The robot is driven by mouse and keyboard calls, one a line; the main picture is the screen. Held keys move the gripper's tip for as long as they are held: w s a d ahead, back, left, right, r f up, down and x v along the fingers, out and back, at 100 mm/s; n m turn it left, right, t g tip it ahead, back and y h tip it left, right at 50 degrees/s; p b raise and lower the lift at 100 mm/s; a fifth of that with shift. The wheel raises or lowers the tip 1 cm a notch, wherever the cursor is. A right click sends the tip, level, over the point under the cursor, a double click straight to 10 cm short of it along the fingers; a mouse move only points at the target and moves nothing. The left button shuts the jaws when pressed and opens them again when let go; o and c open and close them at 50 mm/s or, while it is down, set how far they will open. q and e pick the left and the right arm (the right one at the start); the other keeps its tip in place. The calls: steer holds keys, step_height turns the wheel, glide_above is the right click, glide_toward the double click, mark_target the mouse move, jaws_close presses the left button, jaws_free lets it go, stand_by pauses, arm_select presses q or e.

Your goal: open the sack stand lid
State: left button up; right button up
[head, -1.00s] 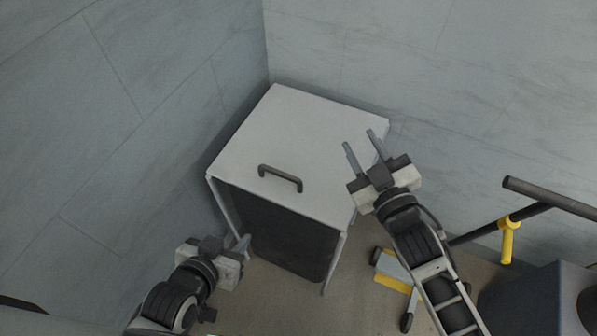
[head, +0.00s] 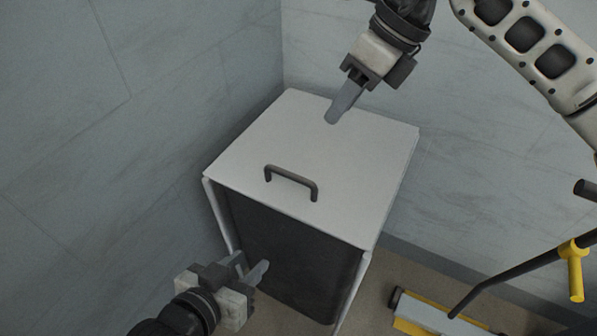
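The sack stand is a white-framed box with a dark sack (head: 290,255) hanging under its white lid (head: 330,150). The lid lies flat and closed on top. A dark grey bar handle (head: 292,180) stands near the lid's front edge. My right gripper (head: 333,118) points down over the rear part of the lid, behind the handle and apart from it. Its fingers overlap in this view, so their gap is hidden. My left gripper (head: 254,268) is low in front of the dark sack, at its left side; its fingers look spread, with nothing between them.
Grey tiled walls (head: 140,100) meet in a corner behind the stand, close to its left and back sides. At lower right are a yellow and grey floor piece (head: 430,318) and a dark bar with a yellow clamp (head: 574,272).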

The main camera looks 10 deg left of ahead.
mark_target(293, 174)
steer(key=x, duration=1.5)
steer(key=shift+a+f, duration=0.15)
steer(key=shift+f, duration=0.1)
steer(key=shift+c, duration=0.3)
steer(key=shift+r, duration=0.1)
jaws_close()
